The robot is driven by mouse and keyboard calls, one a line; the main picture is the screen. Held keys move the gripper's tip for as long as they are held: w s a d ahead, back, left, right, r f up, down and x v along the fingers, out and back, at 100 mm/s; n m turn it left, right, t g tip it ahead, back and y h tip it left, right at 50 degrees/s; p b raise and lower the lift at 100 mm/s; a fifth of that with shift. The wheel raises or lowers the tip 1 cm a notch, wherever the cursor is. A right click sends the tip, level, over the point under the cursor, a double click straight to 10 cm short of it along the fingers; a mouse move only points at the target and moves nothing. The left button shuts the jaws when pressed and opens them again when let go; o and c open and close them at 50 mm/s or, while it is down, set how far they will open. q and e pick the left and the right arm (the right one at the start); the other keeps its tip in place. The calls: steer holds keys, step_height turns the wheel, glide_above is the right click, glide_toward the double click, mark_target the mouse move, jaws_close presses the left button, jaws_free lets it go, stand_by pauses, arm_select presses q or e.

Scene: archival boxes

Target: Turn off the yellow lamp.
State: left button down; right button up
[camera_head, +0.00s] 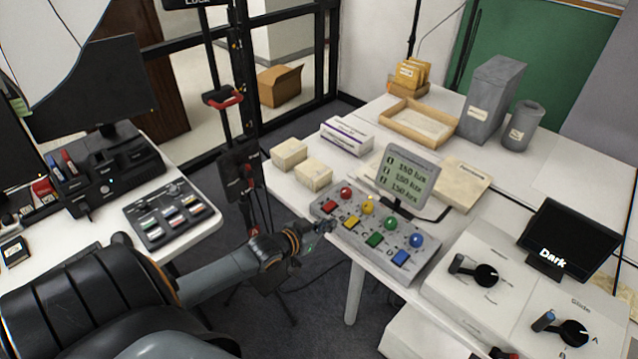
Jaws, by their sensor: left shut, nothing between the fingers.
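The yellow lamp (367,205) is a small dome on a grey control box (418,272), between a red lamp (346,193) and a green lamp (390,223). I cannot tell for certain whether it is lit. The yellow button (351,222) sits in front of it, in a row with red (329,207), green (374,240) and blue (400,257) buttons. My left gripper (324,227) is shut and empty at the box's front left edge, close to the yellow button. Whether it touches the box I cannot tell. My right gripper is not in view.
A small screen (408,175) with lux readings stands behind the lamps. A blue lamp (416,240) is at the row's right end. A white console with black knobs (486,275) and a "Dark" screen (568,240) stand right. Small cream boxes (313,174) lie behind left.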

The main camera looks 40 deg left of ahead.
arm_select(q)
steer(key=v, duration=0.3)
steer(key=shift+s+f, duration=0.2)
steer(key=shift+f, duration=0.1)
stand_by(0.3)
steer(key=s+d+f+g+y, duration=0.1)
steer(key=s+f+g, duration=0.1)
steer(key=s+f, duration=0.6)
steer(key=s+f+g+b, duration=0.1)
steer(key=s+f+g, duration=0.15)
steer(key=f, duration=0.85)
steer(key=s+d+f+g+y, duration=0.1)
steer(key=s+f+g, duration=0.1)
steer(key=s+f, duration=0.65)
steer(key=s+d+f+g, duration=0.2)
steer(key=s+d+f, duration=0.2)
steer(key=s, duration=0.3)
steer(key=s+d+f+m+g, duration=0.1)
steer(key=s+d+f+g, duration=0.1)
steer(key=s+d+f, duration=0.2)
steer(key=s+d+f+g, duration=0.2)
steer(key=s+d+f, duration=0.2)
steer(key=s+f, duration=0.3)
steer(key=s, duration=0.4)
steer(key=shift+s+d+m+h, duration=0.15)
steer(key=shift+d+m+h, duration=0.15)
steer(key=shift+d+h, duration=0.1)
